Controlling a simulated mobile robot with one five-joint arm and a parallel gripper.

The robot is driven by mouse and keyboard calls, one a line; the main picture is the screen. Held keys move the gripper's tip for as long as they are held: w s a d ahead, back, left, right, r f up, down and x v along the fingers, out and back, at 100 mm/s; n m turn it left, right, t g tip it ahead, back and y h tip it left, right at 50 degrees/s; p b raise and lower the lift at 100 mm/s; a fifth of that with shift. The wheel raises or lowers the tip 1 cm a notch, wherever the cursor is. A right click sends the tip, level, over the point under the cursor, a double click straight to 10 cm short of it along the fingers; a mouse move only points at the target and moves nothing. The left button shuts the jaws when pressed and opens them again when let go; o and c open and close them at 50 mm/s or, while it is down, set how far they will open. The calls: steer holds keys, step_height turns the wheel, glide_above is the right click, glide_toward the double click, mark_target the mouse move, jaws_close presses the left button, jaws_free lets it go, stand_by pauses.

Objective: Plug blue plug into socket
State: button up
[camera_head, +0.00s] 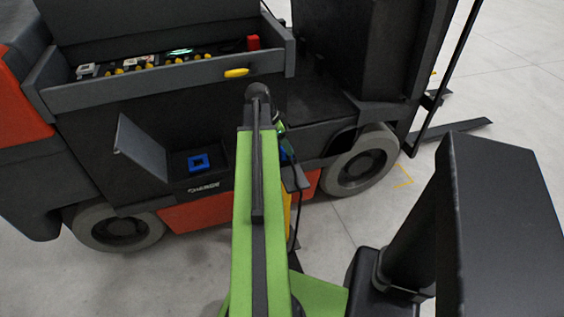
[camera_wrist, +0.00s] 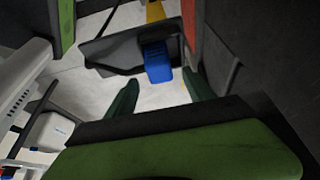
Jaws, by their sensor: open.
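The blue plug (camera_wrist: 157,62) sits at a dark holder (camera_wrist: 108,50) in the wrist view, ahead of my gripper. My gripper (camera_wrist: 160,93) has its two green fingers spread apart, with nothing between them. The plug lies beyond the fingertips, roughly in line with the gap. In the head view only a bit of the plug (camera_head: 286,150) shows beside my green arm, which hides most of the gripper and part of the holder (camera_head: 296,178). The blue square socket (camera_head: 199,162) is in a recess on the forklift's side, beside an open flap.
The dark forklift (camera_head: 70,165) with orange panels fills the back. Its open flap (camera_head: 140,147) sticks out left of the socket. A tray (camera_head: 160,83) with small parts runs above. A wheel (camera_head: 360,160) stands right of the holder. A dark cable (camera_head: 297,222) hangs below the holder.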

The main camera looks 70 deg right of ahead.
steer(key=shift+b+x, duration=0.3)
steer(key=shift+x, duration=0.7)
steer(key=shift+r, duration=0.2)
jaws_close()
